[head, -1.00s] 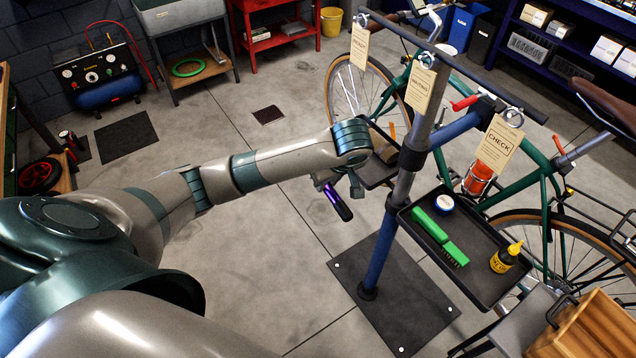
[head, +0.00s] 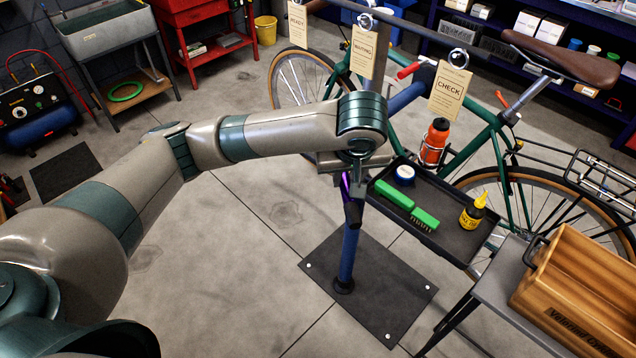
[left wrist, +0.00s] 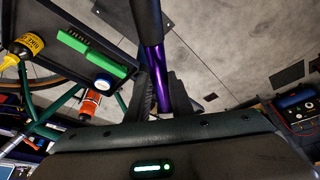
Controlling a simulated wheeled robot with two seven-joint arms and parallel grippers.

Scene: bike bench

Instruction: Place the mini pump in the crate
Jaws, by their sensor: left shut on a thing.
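The mini pump (head: 352,212), purple with a black end, hangs from my left gripper (head: 347,178) in the head view. The gripper is shut on it, in front of the work stand post and just left of the stand tray. In the left wrist view the pump (left wrist: 157,78) shows as a purple tube with a black upper part, and the jaws are partly hidden. The wooden crate (head: 562,310) stands at the lower right of the head view, well apart from the pump. Its inside is mostly out of sight. My right gripper is not in view.
The stand tray (head: 448,238) holds a green brush (head: 395,194), a blue-and-white tin (head: 404,174) and a yellow-capped bottle (head: 473,211), between pump and crate. A bicycle with an orange bottle (head: 435,142) is behind. The crate rests on a grey bench (head: 497,283).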

